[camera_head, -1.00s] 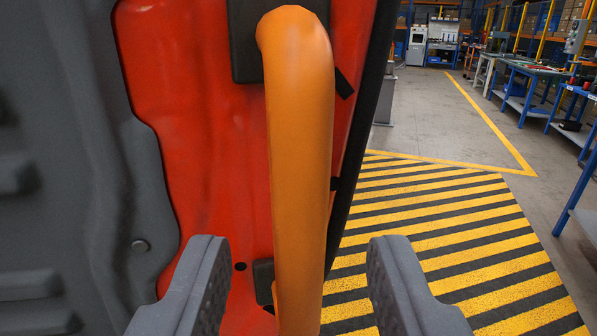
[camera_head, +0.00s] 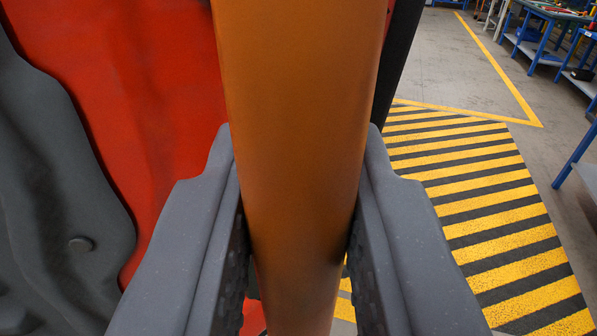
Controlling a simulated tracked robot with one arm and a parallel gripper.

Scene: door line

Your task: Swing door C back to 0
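The door is a red panel (camera_head: 130,90) with a dark grey moulded trim (camera_head: 60,190) on the left of the view. No letter shows on it. A thick orange bar handle (camera_head: 300,110) stands upright in front of it and fills the middle of the view. Its top and lower ends are out of sight. My gripper (camera_head: 300,200) has one grey finger on each side of the bar. Both pads appear to press against its sides, so it looks shut on the handle.
Right of the door's dark edge (camera_head: 401,60), a yellow and black striped floor area (camera_head: 490,210) lies clear. Grey floor with a yellow line runs beyond it. Blue workbenches (camera_head: 540,40) stand at the far right.

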